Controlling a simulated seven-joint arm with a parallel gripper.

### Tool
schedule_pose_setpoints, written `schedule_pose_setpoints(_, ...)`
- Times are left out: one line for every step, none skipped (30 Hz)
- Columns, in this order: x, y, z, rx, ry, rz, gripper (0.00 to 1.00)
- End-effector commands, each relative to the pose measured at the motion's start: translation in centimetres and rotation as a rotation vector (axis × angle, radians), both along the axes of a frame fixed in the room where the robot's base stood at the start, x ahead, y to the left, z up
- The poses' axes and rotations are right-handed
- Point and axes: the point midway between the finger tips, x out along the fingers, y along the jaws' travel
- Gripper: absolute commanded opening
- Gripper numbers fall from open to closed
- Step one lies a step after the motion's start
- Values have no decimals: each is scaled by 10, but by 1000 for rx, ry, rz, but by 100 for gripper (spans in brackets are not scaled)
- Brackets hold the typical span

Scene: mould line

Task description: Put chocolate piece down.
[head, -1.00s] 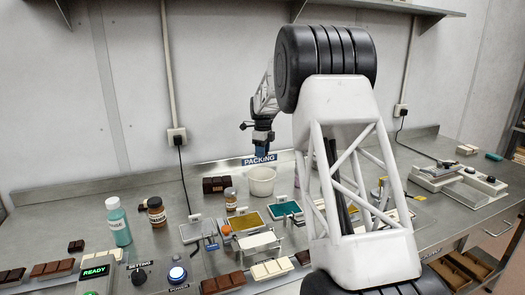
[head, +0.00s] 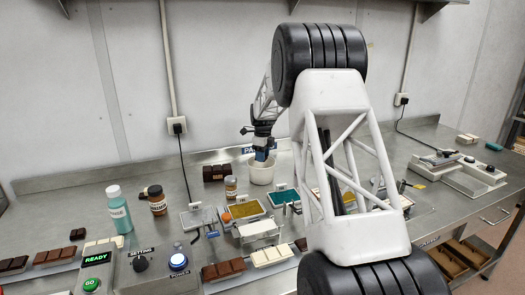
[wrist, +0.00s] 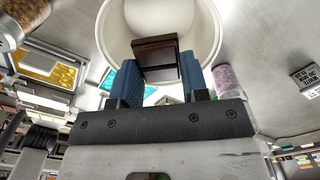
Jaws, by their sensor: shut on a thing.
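My gripper (wrist: 160,84) is shut on a dark brown chocolate piece (wrist: 156,57), which sits between its blue fingers in the wrist view. Beyond the piece is the open mouth of a white tub (wrist: 209,22). In the head view my gripper (head: 262,156) points down at the tub (head: 262,175), its fingers by the rim. The piece cannot be made out in the head view. How deep it hangs in the tub I cannot tell.
A dark chocolate block (head: 213,173) and a small jar (head: 231,188) stand left of the tub. Trays with gold (head: 243,211) and teal (head: 284,197) contents lie in front. A pink jar (wrist: 227,80) stands close right of the tub in the wrist view.

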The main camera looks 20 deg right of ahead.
Motion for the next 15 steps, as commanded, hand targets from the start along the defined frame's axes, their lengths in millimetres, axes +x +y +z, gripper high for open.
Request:
schedule_pose_setpoints(0, 0, -5, 1, 2, 0, 19)
schedule_pose_setpoints(0, 0, -8, 1, 2, 0, 19)
schedule_pose_setpoints(0, 0, -11, 1, 2, 0, 19)
schedule_pose_setpoints(0, 0, -13, 1, 2, 0, 19)
schedule_pose_setpoints(0, 0, -16, 1, 2, 0, 19)
schedule_pose_setpoints(0, 0, -18, 1, 2, 0, 19)
schedule_pose_setpoints(0, 0, -20, 1, 2, 0, 19)
schedule_pose_setpoints(0, 0, -22, 0, 1, 0, 19)
schedule_pose_setpoints(0, 0, -24, 0, 1, 0, 19)
schedule_pose_setpoints(0, 0, -25, 0, 1, 0, 19)
schedule_pose_setpoints(0, 0, -27, 0, 1, 0, 19)
schedule_pose_setpoints(0, 0, -28, 0, 1, 0, 19)
schedule_pose_setpoints(0, 0, -29, 0, 1, 0, 19)
schedule_pose_setpoints(0, 0, -30, 0, 1, 0, 19)
schedule_pose_setpoints(0, 0, -30, 0, 1, 0, 19)
